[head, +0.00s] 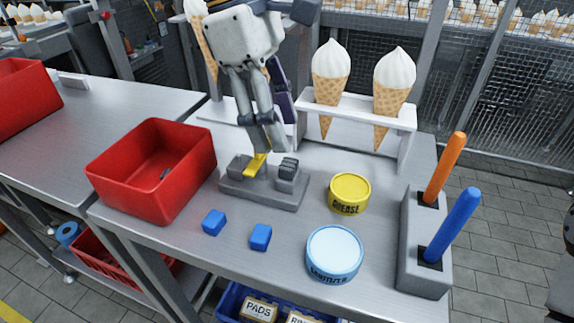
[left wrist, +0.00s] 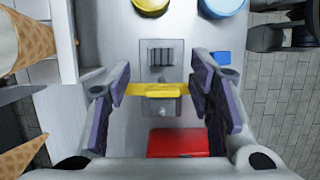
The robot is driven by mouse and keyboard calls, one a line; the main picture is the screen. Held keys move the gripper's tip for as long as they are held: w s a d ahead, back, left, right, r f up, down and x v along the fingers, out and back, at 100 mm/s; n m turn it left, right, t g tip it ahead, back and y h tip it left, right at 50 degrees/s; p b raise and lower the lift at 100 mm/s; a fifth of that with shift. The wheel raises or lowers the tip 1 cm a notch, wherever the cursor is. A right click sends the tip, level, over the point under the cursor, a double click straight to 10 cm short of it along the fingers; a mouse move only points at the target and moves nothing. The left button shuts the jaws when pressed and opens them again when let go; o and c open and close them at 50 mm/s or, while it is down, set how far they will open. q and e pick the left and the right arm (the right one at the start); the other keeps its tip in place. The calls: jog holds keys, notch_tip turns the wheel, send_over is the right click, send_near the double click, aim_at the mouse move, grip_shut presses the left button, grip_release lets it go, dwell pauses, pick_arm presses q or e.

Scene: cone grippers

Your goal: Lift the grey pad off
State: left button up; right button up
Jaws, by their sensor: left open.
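A grey fixture (head: 262,195) lies on the metal table, with raised blocks on top. A dark grey ribbed pad (head: 288,169) sits on its right block; it also shows in the left wrist view (left wrist: 160,57). A yellow bar (head: 255,165) lies across the other block and crosses the fixture in the left wrist view (left wrist: 158,90). My left gripper (head: 264,148) is open above the yellow bar. In the left wrist view its fingers (left wrist: 160,86) stand either side of the bar, with the ribbed pad a little beyond. My right gripper is not in view.
A red bin (head: 150,200) stands left of the fixture. Two blue blocks (head: 214,222) lie in front. A yellow grease tin (head: 350,190) and light-blue tin (head: 334,252) stand right. Beyond are a grey holder (head: 412,262) with upright handles and a white cone rack (head: 362,108).

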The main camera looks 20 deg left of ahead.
aim_at(289, 163)
pick_arm(q)
jog(key=x, duration=0.5)
jog(key=shift+s+a+f, duration=0.1)
jog(key=shift+a+f, duration=0.05)
jog(key=shift+f, duration=0.25)
jog(key=c, duration=0.9)
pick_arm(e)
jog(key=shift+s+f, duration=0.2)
pick_arm(q)
jog(key=shift+r, duration=0.1)
